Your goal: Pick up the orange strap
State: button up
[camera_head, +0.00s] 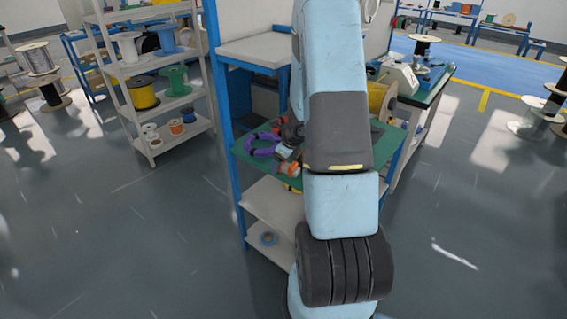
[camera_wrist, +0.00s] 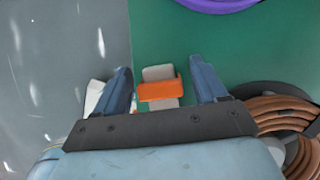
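The orange strap (camera_wrist: 156,90) lies over a light grey block (camera_wrist: 158,72) on the green tabletop, between the fingers in the wrist view. My gripper (camera_wrist: 162,80) is open above it, one blue finger on each side, with a gap to the strap on both sides. In the head view an orange patch (camera_head: 292,169) shows at the left edge of the green table, close to my arm. My arm hides my gripper and part of the table there.
A purple coil (camera_head: 262,144) lies on the green table (camera_head: 250,160); it shows at the top of the wrist view (camera_wrist: 218,4). A brown cable coil (camera_wrist: 285,115) lies right of my gripper. A shelf of spools (camera_head: 150,70) stands left. Open floor lies between.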

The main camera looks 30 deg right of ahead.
jog(key=c, duration=0.8)
jog(key=shift+c, duration=0.2)
jog(key=shift+r, duration=0.1)
jog(key=shift+r, duration=0.25)
notch_tip(320, 180, up, 2)
jog(key=shift+r, duration=0.1)
jog(key=s+d+r, duration=0.1)
jog(key=r, duration=0.1)
jog(key=s+d+r, duration=0.1)
jog(key=r, duration=0.1)
jog(key=s+d+r, duration=0.1)
jog(key=s+r, duration=0.1)
jog(key=shift+r, duration=0.1)
jog(key=s+d+r, duration=0.4)
jog(key=s+d, duration=0.1)
jog(key=s, duration=0.2)
jog(key=shift+s, duration=0.3)
